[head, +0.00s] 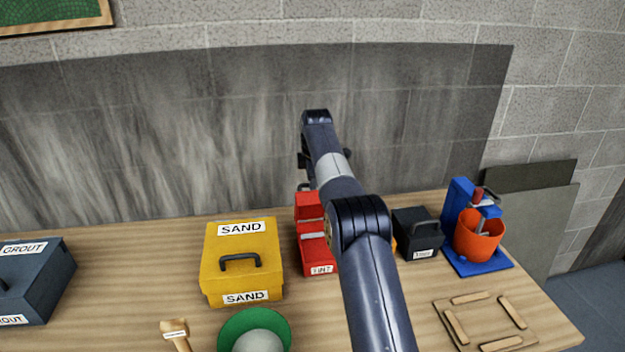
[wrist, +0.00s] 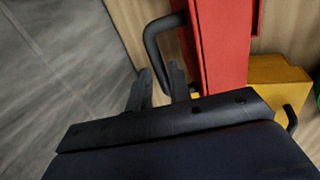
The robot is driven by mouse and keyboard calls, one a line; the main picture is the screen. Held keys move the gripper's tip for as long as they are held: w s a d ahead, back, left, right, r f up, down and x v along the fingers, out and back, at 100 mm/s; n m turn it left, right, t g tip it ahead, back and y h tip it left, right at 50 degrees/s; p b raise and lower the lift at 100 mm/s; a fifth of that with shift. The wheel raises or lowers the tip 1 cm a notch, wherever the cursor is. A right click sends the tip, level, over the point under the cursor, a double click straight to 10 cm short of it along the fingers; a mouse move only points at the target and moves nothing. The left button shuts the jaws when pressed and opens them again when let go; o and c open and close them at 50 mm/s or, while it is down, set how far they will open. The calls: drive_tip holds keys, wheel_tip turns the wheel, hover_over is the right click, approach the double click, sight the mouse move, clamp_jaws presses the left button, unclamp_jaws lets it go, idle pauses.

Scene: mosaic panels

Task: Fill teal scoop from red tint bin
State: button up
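The red tint bin (head: 318,258) stands on the bench, partly hidden behind my arm. Its red lid (head: 308,206) appears raised at the back. In the wrist view a red panel (wrist: 222,45) of it fills the upper right, with a black handle (wrist: 152,42) on its left side. My gripper (wrist: 159,80) is at this handle, its two dark fingers apart on either side of the bar; I cannot tell whether they touch it. In the head view my gripper is largely hidden behind my arm, high near the wall. I see no teal scoop.
A yellow sand box (head: 238,285) stands left of the red bin, a dark grout box (head: 30,280) farther left. A small black box (head: 418,240) and a blue mixer with an orange bucket (head: 478,240) stand right.

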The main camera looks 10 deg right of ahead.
drive_tip(key=shift+o, duration=1.4)
drive_tip(key=v, duration=1)
drive_tip(key=shift+s+r, duration=0.15)
drive_tip(key=shift+r, duration=0.2)
